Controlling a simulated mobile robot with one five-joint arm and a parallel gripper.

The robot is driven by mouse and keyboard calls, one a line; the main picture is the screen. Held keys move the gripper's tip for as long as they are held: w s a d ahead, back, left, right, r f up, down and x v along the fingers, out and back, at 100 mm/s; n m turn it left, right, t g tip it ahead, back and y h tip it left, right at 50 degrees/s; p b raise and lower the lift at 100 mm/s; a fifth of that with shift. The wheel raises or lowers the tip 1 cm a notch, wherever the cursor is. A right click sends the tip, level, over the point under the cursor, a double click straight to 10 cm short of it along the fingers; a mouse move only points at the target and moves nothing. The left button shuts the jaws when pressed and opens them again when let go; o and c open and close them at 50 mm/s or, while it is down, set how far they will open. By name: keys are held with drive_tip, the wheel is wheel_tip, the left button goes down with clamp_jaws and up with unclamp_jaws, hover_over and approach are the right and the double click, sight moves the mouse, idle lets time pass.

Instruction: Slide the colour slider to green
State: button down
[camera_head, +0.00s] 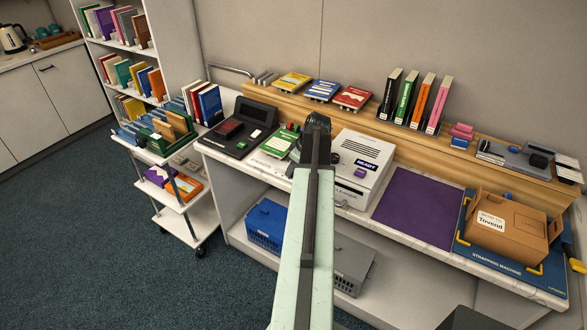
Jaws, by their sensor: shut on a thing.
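My arm reaches away from me up the middle of the view, and its dark end with my gripper (318,124) is over the counter. I cannot make out a colour slider for certain; the arm covers the gap between device and machine.
A dark terminal (257,112) stands left of the green device. A purple mat (416,201) and a cardboard box (506,225) on a blue strapping machine (478,252) are to the right. Books line the wooden ledge (455,148). A book trolley (181,208) stands left; the carpet is open.

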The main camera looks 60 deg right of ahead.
drive_tip(key=w, duration=0.3)
drive_tip(key=c, duration=1.2)
unclamp_jaws()
drive_tip(key=shift+s, duration=0.1)
drive_tip(key=shift+o, duration=0.2)
drive_tip(key=shift+r, duration=0.15)
drive_tip(key=p+v, duration=0.7)
drive_tip(key=shift+s+r, duration=0.2)
drive_tip(key=shift+r, duration=0.15)
drive_tip(key=shift+f, duration=0.15)
